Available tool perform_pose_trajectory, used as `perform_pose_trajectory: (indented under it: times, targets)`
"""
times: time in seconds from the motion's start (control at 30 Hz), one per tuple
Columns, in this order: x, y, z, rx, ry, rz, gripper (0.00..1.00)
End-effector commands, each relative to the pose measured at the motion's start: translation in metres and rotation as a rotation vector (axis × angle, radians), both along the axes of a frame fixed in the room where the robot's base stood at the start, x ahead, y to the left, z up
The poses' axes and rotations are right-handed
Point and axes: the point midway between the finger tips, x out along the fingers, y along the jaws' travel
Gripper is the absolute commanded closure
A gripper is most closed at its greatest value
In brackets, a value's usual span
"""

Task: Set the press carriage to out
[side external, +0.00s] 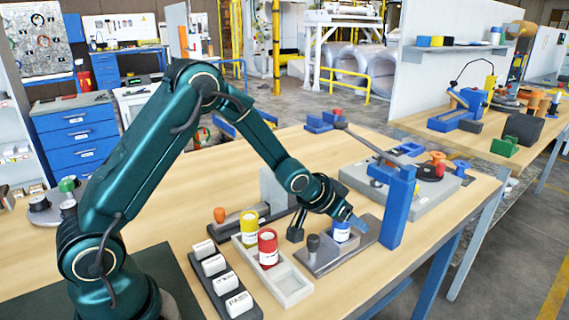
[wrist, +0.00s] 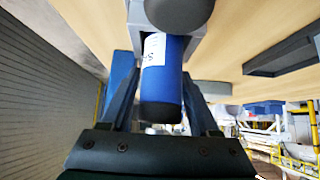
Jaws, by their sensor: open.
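A grey press base (side external: 318,262) lies on the bench right of centre, beside a tall blue post (side external: 397,207). A dark knob (side external: 313,243) stands on its left part; which part is the sliding carriage I cannot tell for sure. A blue can with a white label (side external: 341,232) stands on the base near the post. My gripper (side external: 352,217) is open just above and beside this can. In the wrist view the blue can (wrist: 162,95) shows between my two blue fingers, with a grey holder and a dark round knob (wrist: 180,10) beyond. Contact is unclear.
A grey tray (side external: 290,285) holds a yellow can (side external: 248,228) and a red can (side external: 268,247). A dark rack of white blocks (side external: 225,285) is left of it. A grey unit with a lever (side external: 420,195) stands behind the post.

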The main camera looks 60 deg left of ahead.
Motion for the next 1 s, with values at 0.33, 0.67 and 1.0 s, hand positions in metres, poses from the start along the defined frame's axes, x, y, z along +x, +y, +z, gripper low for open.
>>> perform_pose_trajectory:
  times: [0.33,0.67,1.0]
  targets:
    - [-0.033,0.0,0.034,0.0,-0.004,0.0,0.38]
    - [-0.033,-0.003,0.094,0.003,-0.132,0.0,0.38]
    - [-0.061,-0.002,0.142,0.011,-0.179,0.025,0.38]
